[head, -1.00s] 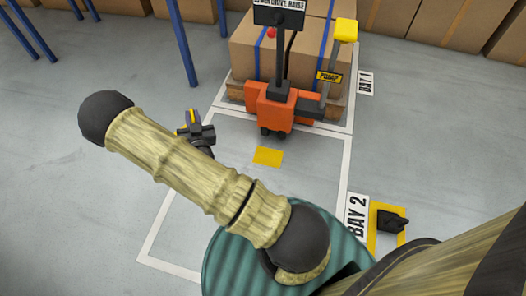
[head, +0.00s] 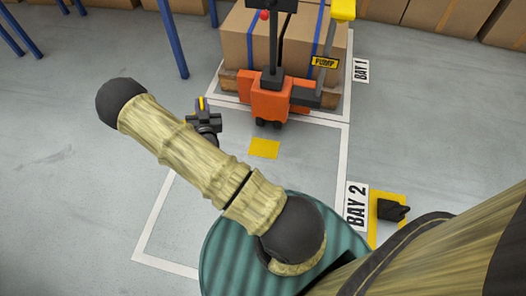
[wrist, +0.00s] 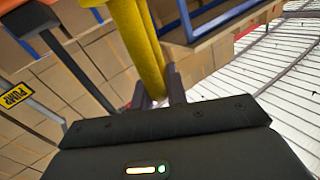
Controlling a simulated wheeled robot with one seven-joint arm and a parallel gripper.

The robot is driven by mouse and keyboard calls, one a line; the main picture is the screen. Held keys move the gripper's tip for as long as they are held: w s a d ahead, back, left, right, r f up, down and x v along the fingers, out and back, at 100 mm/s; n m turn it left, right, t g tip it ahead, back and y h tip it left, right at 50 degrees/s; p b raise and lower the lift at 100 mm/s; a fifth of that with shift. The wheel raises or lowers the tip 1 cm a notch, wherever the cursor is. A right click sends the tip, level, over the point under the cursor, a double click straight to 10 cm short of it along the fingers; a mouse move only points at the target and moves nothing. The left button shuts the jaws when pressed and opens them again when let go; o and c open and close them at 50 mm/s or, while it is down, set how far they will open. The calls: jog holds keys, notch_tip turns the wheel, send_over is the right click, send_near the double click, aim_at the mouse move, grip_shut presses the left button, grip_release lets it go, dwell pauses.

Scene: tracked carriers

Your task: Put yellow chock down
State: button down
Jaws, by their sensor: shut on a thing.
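The yellow chock (wrist: 137,45) is held in my gripper (wrist: 160,92). In the wrist view it is a long yellow shape rising from between the two dark fingers, its upper end cut off by the frame. In the head view only a thin yellow strip of the chock (head: 201,103) shows at my gripper (head: 203,120), which is over the floor near the upper left of the bay 2 outline. A flat yellow patch (head: 264,149) lies on the floor inside bay 2, to the right of and below my gripper in the picture.
An orange pallet truck (head: 268,100) stands at bay 1 with a loaded pallet (head: 236,84) behind it. A black block (head: 391,210) sits on a yellow-marked square right of the bay 2 sign (head: 356,205). Blue rack posts (head: 172,40) stand at upper left. Floor left is clear.

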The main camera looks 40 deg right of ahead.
jog(key=s+d+f+m+g+h+b, duration=0.2)
jog(key=d+f+b, duration=0.5)
jog(key=d+f, duration=0.5)
jog(key=s+d+f+m+g+h+b, duration=0.2)
jog(key=d+f+h+b, duration=0.2)
jog(key=d+f+b, duration=0.3)
jog(key=d+f, duration=0.5)
jog(key=d, duration=0.3)
jog(key=shift+d+f+g, duration=0.15)
jog(key=shift+f+g, duration=0.15)
notch_tip(320, 180, down, 6)
jog(key=b, duration=0.4)
jog(key=shift+f, duration=0.15)
notch_tip(320, 180, down, 4)
jog(key=b, duration=0.3)
jog(key=shift+w, duration=0.1)
